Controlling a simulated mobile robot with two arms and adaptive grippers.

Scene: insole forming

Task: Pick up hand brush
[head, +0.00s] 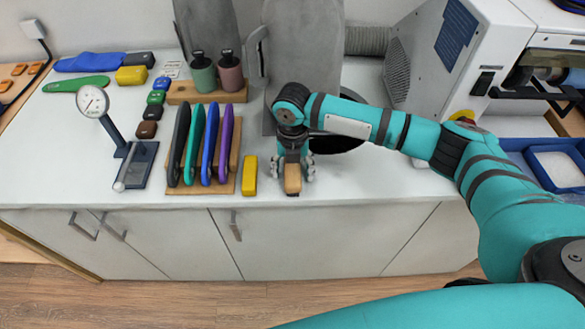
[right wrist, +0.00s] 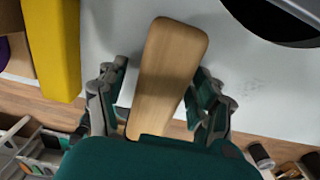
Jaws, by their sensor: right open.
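The hand brush (head: 292,179) lies on the white counter near its front edge, showing a pale wooden back. In the right wrist view the brush (right wrist: 168,70) shows as a long rounded wooden block between the fingers. My right gripper (head: 293,172) points down over the brush, with one finger on each side. In the right wrist view my right gripper (right wrist: 160,100) is open, and a gap shows between the brush and the fingers, at least on the left side. The bristles are hidden. My left gripper is not in view.
A yellow block (head: 249,176) stands close left of the brush. Left of it is a wooden rack with several coloured insoles (head: 207,145), then a dial gauge stand (head: 132,165). A dark round opening (head: 345,138) lies behind my right arm. The counter right of the brush is clear.

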